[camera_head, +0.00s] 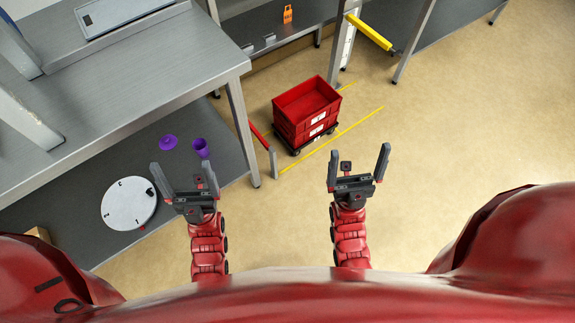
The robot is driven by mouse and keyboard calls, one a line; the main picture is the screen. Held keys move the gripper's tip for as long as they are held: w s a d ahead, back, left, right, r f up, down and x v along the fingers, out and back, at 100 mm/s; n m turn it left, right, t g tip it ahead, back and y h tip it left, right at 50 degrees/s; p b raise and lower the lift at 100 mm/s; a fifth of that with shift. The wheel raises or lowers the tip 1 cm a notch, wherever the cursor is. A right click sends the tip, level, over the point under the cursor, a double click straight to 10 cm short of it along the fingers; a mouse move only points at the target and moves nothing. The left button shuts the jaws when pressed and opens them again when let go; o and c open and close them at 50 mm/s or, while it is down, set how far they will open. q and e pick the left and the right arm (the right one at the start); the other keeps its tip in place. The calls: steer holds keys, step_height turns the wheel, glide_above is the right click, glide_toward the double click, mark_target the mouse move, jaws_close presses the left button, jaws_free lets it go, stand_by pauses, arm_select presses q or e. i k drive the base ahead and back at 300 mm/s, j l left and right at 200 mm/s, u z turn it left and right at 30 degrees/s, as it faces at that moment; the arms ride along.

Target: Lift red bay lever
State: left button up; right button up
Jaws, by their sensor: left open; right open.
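The red bay lever (259,135) is a short red bar beside the table leg, left of a cart with red crates. Its near end is close to a small grey post (274,163); I cannot tell whether they touch. My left gripper (183,170) is open and empty, left of and nearer to me than the lever. My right gripper (359,155) is open and empty, to the right of the lever and apart from it.
Stacked red crates (308,103) stand on a dark wheeled cart between yellow floor lines (332,140). A yellow bar (370,32) juts out behind. A grey metal table (150,80) fills the left, above a purple cup (201,147) and white disc (129,203). Floor at right is clear.

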mark_target(259, 137)
steer(key=i+l+u, duration=0.2)
steer(key=l, duration=0.15)
steer(key=i+l+u, duration=0.15)
steer(key=l, duration=0.2)
steer(key=i+l+u, duration=0.2)
steer(key=l, duration=0.2)
steer(key=i+l+u, duration=0.15)
steer(key=l, duration=0.25)
steer(key=i+l+u, duration=0.2)
steer(key=l, duration=0.25)
steer(key=l+u, duration=0.15)
steer(key=l, duration=0.25)
